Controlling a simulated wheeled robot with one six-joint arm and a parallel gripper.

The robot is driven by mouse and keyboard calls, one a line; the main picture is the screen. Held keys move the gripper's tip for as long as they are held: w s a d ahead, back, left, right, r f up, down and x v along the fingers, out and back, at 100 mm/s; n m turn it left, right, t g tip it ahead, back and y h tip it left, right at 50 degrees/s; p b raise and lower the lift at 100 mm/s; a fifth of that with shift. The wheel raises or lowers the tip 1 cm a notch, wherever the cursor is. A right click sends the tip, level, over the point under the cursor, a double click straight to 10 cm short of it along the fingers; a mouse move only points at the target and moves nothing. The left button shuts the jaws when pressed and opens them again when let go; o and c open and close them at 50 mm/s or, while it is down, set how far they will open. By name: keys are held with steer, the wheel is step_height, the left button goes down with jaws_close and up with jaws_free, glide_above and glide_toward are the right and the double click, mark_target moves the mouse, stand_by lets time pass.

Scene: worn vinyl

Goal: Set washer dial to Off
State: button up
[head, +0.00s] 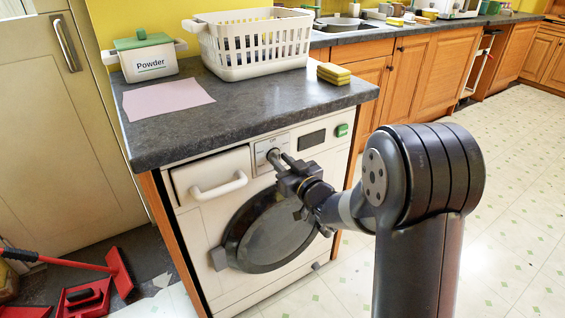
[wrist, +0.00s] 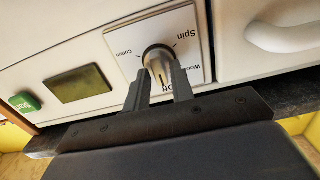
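The washer (head: 222,218) stands under the counter, its front turned to me. Its dial (wrist: 158,60) is a silver knob on a white label plate with Spin, Cotton, Wool and Off marked around it. The dark line on the dial points to the lower side of the wrist view, where the partly covered Off mark lies. My gripper (wrist: 160,88) has its two fingers close together, one on each side of the dial, and appears shut on it. In the head view my gripper (head: 278,160) reaches the dial from the right and partly hides it.
A green Start button (wrist: 25,102) and a dark display (wrist: 79,85) sit beside the dial plate. The detergent drawer handle (head: 219,185) juts out on its other side. The counter edge (head: 250,125) overhangs the panel. The round door (head: 268,232) is below.

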steer(key=shift+o, duration=1)
steer(key=shift+s+d, duration=0.1)
steer(key=v, duration=1)
steer(key=shift+s+d+p, duration=0.2)
steer(key=shift+s+p, duration=0.05)
steer(key=shift+p, duration=0.2)
steer(key=shift+w, duration=0.1)
steer(key=b+x, duration=0.1)
steer(key=x, duration=1)
steer(key=shift+a, duration=0.1)
steer(key=shift+n, duration=0.4)
